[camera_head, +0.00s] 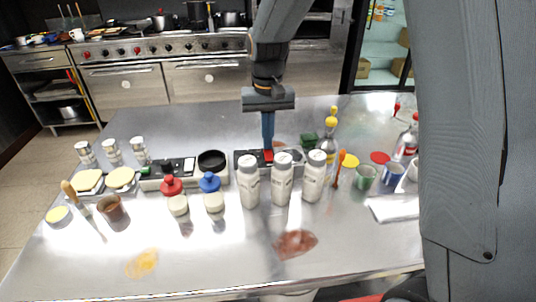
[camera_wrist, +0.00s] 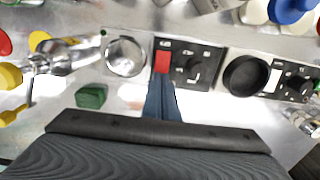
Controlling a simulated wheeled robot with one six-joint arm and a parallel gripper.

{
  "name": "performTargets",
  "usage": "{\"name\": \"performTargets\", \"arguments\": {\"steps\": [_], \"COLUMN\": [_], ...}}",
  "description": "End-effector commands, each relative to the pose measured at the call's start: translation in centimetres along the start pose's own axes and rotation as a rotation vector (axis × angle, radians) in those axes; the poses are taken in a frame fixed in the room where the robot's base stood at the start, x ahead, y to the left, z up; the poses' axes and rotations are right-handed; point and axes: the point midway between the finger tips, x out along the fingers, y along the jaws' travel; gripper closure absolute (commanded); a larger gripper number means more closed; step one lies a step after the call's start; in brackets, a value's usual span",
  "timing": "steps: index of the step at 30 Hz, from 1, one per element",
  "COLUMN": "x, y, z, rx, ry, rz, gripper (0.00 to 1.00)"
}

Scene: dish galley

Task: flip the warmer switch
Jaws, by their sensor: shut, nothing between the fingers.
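A low unit with a dark control panel (camera_wrist: 198,62) stands on the steel table. In the head view the red switch (camera_head: 268,156) shows behind the white bottles. My gripper (camera_wrist: 163,84) is shut and empty, its blue fingers pointing down. The fingertips are right at the near edge of the red switch in the wrist view. I cannot tell whether they touch it. In the head view my gripper (camera_head: 268,146) comes down from above onto the panel.
White bottles (camera_head: 282,180) stand close in front of the unit. A similar unit with a black round top (camera_head: 212,160) sits to its left. A green block (camera_head: 308,140) and a yellow-topped bottle (camera_head: 329,135) are at its right.

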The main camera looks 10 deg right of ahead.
Motion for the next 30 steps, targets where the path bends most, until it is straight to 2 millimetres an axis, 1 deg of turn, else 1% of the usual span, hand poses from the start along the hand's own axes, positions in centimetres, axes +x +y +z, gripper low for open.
{"name": "performTargets", "arguments": {"steps": [19, 25, 30], "x": [0.9, 0.4, -0.8], "y": [0.0, 0.0, 0.0], "z": [0.0, 0.0, 0.1], "rx": [0.0, 0.0, 0.0], "ry": [-0.001, 0.0, 0.0], "rz": [0.0, 0.0, 0.0], "gripper": [1.0, 1.0, 1.0]}}
